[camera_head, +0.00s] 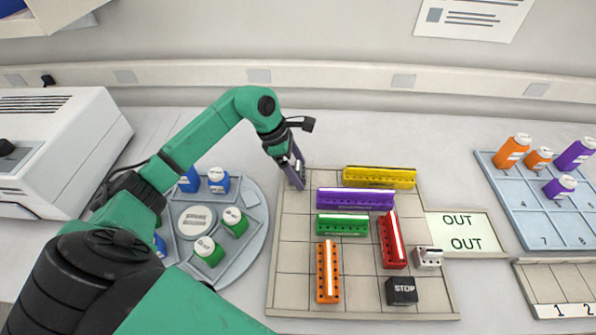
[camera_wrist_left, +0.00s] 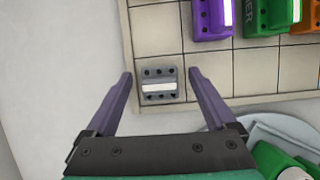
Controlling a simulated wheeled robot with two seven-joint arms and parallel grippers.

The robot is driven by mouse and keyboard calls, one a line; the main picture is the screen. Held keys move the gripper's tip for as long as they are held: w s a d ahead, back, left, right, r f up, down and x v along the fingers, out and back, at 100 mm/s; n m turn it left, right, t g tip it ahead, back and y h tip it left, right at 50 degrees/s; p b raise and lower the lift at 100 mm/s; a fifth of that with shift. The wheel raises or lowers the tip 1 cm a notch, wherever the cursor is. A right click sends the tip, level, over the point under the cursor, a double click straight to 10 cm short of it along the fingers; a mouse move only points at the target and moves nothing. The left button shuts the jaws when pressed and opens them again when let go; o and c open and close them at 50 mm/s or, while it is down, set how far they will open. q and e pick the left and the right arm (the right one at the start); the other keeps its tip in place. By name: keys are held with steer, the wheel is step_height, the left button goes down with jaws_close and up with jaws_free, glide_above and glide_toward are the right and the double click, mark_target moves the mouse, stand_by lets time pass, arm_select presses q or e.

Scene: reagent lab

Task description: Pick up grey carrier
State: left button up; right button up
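The grey carrier (camera_wrist_left: 159,84) is a small block with dark holes and a white label strip. In the left wrist view it sits on a cell of the gridded board (camera_wrist_left: 155,32), near the board's edge. My left gripper (camera_wrist_left: 161,75) is open, with its two purple fingers apart, one on each side of the carrier, and clear gaps between. In the head view my left gripper (camera_head: 297,180) points down at the board's back left corner. It hides the carrier there. I cannot tell how far the fingertips are above the board. My right gripper is not in view.
A yellow carrier (camera_head: 379,177), purple carrier (camera_head: 355,198), green carrier (camera_head: 342,224), red carrier (camera_head: 388,240), orange carrier (camera_head: 327,272), small white carrier (camera_head: 428,257) and black STOP block (camera_head: 402,291) stand on the board. A round bottle tray (camera_head: 257,232) lies left of it.

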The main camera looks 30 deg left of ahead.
arm_select(q)
jaws_close()
steer(key=shift+r, duration=0.1)
